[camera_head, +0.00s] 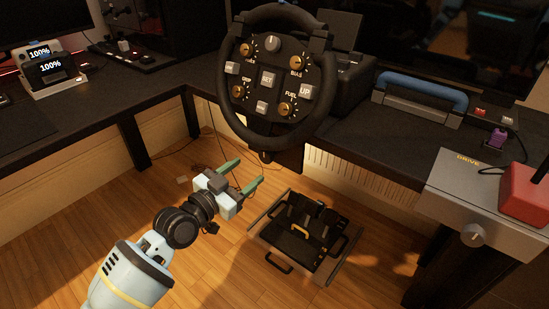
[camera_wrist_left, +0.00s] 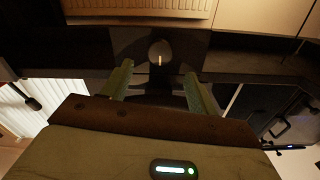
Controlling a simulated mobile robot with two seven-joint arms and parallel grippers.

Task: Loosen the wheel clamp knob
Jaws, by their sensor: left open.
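The wheel clamp knob (camera_wrist_left: 160,52) is a dark round knob with a pale mark, on a dark plate in the left wrist view. In the head view it appears as a small dark piece (camera_head: 265,156) under the racing wheel (camera_head: 268,80). My left gripper (camera_head: 243,174) is open and empty, with its green fingers pointing toward the knob. In the left wrist view the fingers (camera_wrist_left: 158,72) stand either side of the knob's line, and the knob shows beyond their tips, apart from them. My right gripper is not in view.
A pedal set (camera_head: 305,235) stands on the wooden floor below the wheel. The dark desk (camera_head: 370,145) runs behind and beside it. A grey box (camera_head: 480,205) marked DRIVE with its own knob is at right. The floor around my left arm is clear.

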